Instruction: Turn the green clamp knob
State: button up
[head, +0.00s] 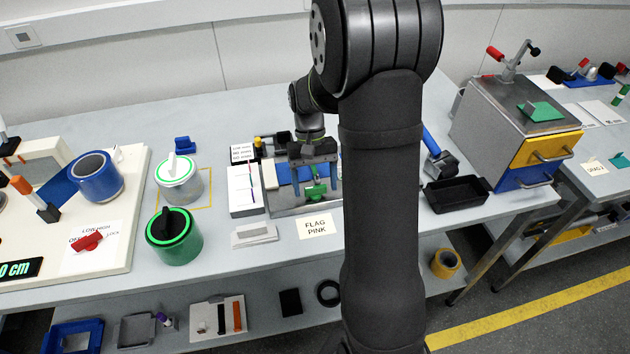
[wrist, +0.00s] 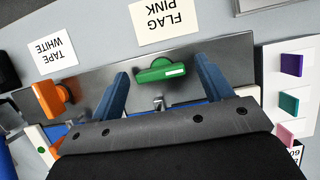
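The green clamp knob (wrist: 161,71) shows in the wrist view as a bar-shaped handle with a pale mark at one end, on a grey metal fixture (wrist: 98,75). My gripper (wrist: 163,68) is open, with one blue finger on each side of the knob. Gaps show between the knob and both fingers. In the head view my gripper (head: 315,186) points down over the fixture, and the green knob (head: 316,191) shows between its fingers. My gripper hides part of the fixture.
An orange knob (wrist: 51,98) sits on the same fixture, left of my gripper in the wrist view. A white board with coloured tabs (wrist: 290,100) lies to the right. A "FLAG PINK" card (head: 317,226) lies in front. A black tray (head: 456,192) stands to the right.

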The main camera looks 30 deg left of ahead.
jog(key=c, duration=0.9)
jog(key=shift+n, duration=0.3)
jog(key=n+t, duration=0.1)
jog(key=n, duration=0.2)
jog(key=shift+s+a+n+h, duration=0.1)
jog(key=shift+n+h, duration=0.3)
jog(key=n+t, duration=0.2)
jog(key=n, duration=0.2)
jog(key=shift+s, duration=0.1)
jog(key=n+t, duration=0.1)
jog(key=n, duration=0.4)
jog(key=shift+s+t, duration=0.15)
jog(key=shift+t, duration=0.25)
jog(key=shift+n+t+y, duration=0.4)
jog(key=shift+n+t, duration=0.4)
jog(key=shift+n, duration=1.4)
